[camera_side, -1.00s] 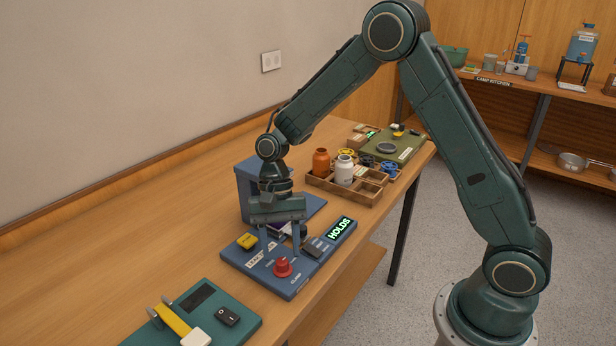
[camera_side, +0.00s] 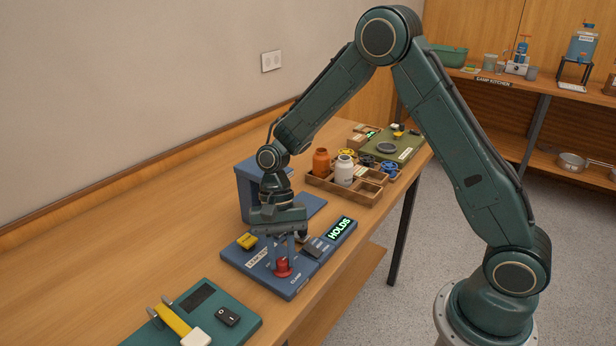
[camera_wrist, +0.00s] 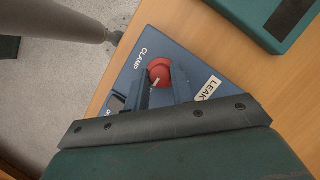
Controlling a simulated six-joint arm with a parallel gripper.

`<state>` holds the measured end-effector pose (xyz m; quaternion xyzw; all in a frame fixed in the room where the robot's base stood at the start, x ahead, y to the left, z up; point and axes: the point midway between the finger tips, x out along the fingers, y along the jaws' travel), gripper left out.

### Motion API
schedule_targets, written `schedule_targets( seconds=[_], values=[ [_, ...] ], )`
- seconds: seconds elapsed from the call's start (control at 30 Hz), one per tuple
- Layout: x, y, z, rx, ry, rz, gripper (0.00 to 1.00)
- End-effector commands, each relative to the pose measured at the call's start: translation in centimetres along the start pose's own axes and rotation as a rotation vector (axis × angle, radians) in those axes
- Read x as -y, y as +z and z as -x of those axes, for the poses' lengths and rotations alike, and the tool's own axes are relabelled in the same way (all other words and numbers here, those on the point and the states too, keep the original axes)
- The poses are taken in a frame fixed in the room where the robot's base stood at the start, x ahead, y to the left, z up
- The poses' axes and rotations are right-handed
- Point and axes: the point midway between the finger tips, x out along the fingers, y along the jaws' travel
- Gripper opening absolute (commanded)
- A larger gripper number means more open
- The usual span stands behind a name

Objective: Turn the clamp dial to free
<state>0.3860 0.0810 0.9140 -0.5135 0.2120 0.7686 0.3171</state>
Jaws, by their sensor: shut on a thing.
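The clamp dial is a red knob (camera_side: 283,269) at the near end of the blue panel (camera_side: 250,262). In the wrist view the dial (camera_wrist: 160,70) has a pale mark on its face and sits beside the word CLAMP. My gripper (camera_side: 284,262) points down over the panel and is shut on the dial, one finger on each side. In the wrist view its fingers (camera_wrist: 161,84) reach to the dial's sides. The lit green display (camera_side: 341,228) on the panel reads HOLDS. Any label for the dial's positions is too small to read.
A yellow part (camera_side: 247,241) and a dark grey switch (camera_side: 312,247) sit on the panel near my gripper. A wooden tray (camera_side: 318,183) with bottles stands behind. Bare table lies to the left.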

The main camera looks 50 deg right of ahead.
Motion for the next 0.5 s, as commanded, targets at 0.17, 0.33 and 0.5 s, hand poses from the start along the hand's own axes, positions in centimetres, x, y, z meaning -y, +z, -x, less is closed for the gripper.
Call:
schedule_targets(
  seconds=[0.17, 0.33, 0.5],
  values=[
    [0.06, 0.0, 0.04, 0.0, 0.01, 0.026, 0.01],
    [0.12, 0.0, 0.04, 0.0, 0.034, 0.085, 0.01],
    [0.21, 0.0, 0.03, -0.001, 0.074, 0.182, 0.01]
  ],
)
